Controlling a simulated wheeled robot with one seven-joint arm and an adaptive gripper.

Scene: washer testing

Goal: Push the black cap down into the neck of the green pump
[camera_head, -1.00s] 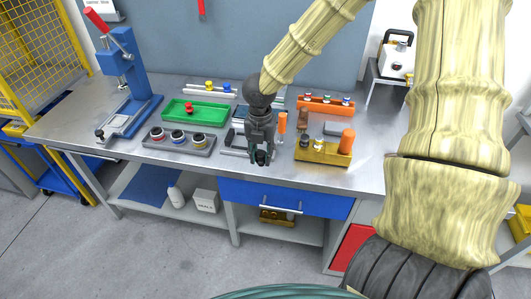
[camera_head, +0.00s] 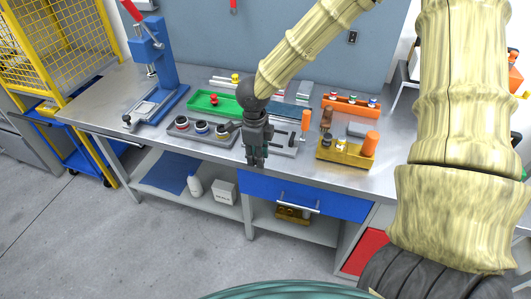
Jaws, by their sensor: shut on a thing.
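My gripper (camera_head: 256,160) points down at the front edge of the bench, right of a grey tray and left of a brass block. Its fingers are close together on a small dark thing, too small and hidden to tell clearly whether it is the black cap. I cannot make out the green pump or its neck for certain. A grey fixture (camera_head: 287,150) lies partly behind my gripper, which hides its left part.
The grey tray (camera_head: 207,138) holds three round parts. A green tray (camera_head: 205,104) lies behind it. A blue press (camera_head: 158,75) stands at left. The brass block (camera_head: 338,153) with an orange-handled tool (camera_head: 370,143) and an orange rack (camera_head: 350,104) are at right.

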